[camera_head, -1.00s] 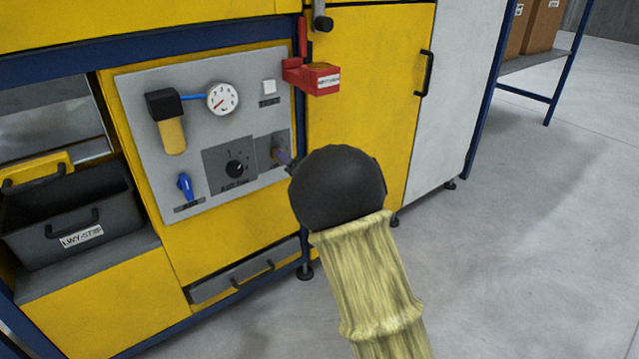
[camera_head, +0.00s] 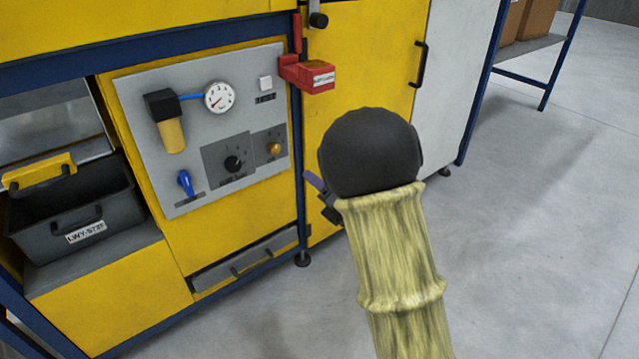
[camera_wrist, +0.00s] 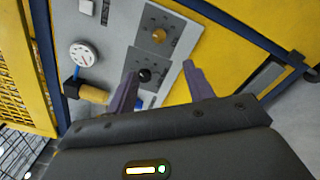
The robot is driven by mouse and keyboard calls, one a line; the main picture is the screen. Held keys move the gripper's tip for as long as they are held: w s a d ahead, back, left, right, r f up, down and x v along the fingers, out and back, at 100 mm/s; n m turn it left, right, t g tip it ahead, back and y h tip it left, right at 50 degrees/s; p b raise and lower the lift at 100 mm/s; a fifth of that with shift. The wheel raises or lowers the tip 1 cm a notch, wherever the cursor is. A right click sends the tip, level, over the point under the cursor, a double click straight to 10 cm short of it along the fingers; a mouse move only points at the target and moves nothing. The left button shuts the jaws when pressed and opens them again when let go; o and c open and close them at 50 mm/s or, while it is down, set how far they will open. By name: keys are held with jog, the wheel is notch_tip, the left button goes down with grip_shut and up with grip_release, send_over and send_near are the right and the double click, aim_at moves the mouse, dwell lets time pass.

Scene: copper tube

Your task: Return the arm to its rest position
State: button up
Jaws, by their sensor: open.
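My gripper (camera_head: 318,188) shows at the left of my arm's dark wrist in the head view, mostly hidden behind it. In the wrist view my gripper (camera_wrist: 160,85) has its two purple-grey fingers apart with nothing between them. It is off the grey control panel (camera_head: 150,110), in front of and to the right of it. The panel carries a black dial (camera_head: 234,164), a brass knob (camera_head: 274,148), a gauge (camera_head: 219,96) and a blue valve (camera_head: 185,183). The brass knob also shows in the wrist view (camera_wrist: 159,35).
A red box (camera_head: 308,74) juts out at the panel's upper right. A yellow cabinet door (camera_head: 365,70) stands behind my arm. A dark bin (camera_head: 75,215) sits at the left. A shelf rack (camera_head: 525,50) stands at the far right. The grey floor (camera_head: 540,220) on the right is clear.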

dwell(0.3)
jog(key=s+d+r+m+g+h+p, duration=0.25)
jog(key=d+m+h+p, duration=0.25)
jog(key=m, duration=0.4)
jog(key=s+d+r+m+g+h+p, duration=0.1)
jog(key=s+d+m+g+h+p, duration=0.25)
jog(key=m, duration=0.55)
jog(key=s+d+r+m+g+h+p, duration=0.1)
jog(key=s+r+m+g+p, duration=0.25)
jog(key=s+m, duration=0.4)
jog(key=s+d+r+m+g+h+p, duration=0.1)
jog(key=s+d+r+m+g+p, duration=0.15)
jog(key=s+m+p, duration=0.5)
notch_tip(320, 180, up, 37)
jog(key=s+a+n+p, duration=0.1)
jog(key=s+p, duration=0.1)
jog(key=p, duration=3.3)
jog(key=shift+f+p, duration=0.15)
jog(key=shift+p, duration=0.15)
jog(key=shift+s+y, duration=0.1)
jog(key=shift+y, duration=0.15)
